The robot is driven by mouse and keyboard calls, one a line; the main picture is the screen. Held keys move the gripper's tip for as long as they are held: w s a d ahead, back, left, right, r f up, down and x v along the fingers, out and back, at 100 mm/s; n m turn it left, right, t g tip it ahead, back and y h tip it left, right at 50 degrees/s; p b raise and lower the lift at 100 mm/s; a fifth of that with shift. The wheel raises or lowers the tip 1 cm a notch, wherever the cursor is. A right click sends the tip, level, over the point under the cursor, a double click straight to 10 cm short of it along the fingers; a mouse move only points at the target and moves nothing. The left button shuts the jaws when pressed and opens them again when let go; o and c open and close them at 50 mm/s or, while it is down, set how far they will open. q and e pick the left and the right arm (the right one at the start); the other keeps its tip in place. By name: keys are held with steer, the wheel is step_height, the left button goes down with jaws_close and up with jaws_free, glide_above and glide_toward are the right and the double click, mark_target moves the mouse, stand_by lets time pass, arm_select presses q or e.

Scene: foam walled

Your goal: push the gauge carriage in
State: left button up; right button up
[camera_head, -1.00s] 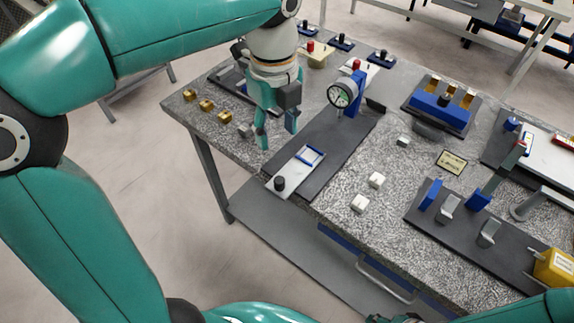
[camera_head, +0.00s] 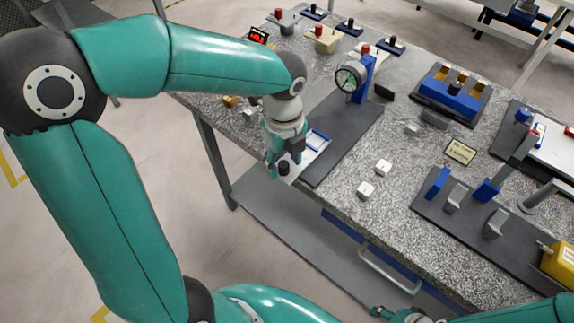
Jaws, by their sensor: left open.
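The gauge carriage is a pale plate with a blue-framed window (camera_head: 318,140) and a black knob (camera_head: 284,168) at its near end. It lies along the left side of a dark base plate (camera_head: 345,145). A round dial gauge (camera_head: 349,77) on a blue post stands at the far part of the base. My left gripper (camera_head: 283,164) is open and points down at the near end of the carriage, with the knob showing between or just behind its fingers. Contact cannot be told. My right gripper (camera_head: 402,315) shows only partly at the bottom edge.
A dark fixture plate (camera_head: 470,225) with upright blocks and a yellow box (camera_head: 559,262) stands at the right. The table's front edge is close to the knob.

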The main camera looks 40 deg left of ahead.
arm_select(q)
steer(key=shift+f, duration=0.75)
jaws_close()
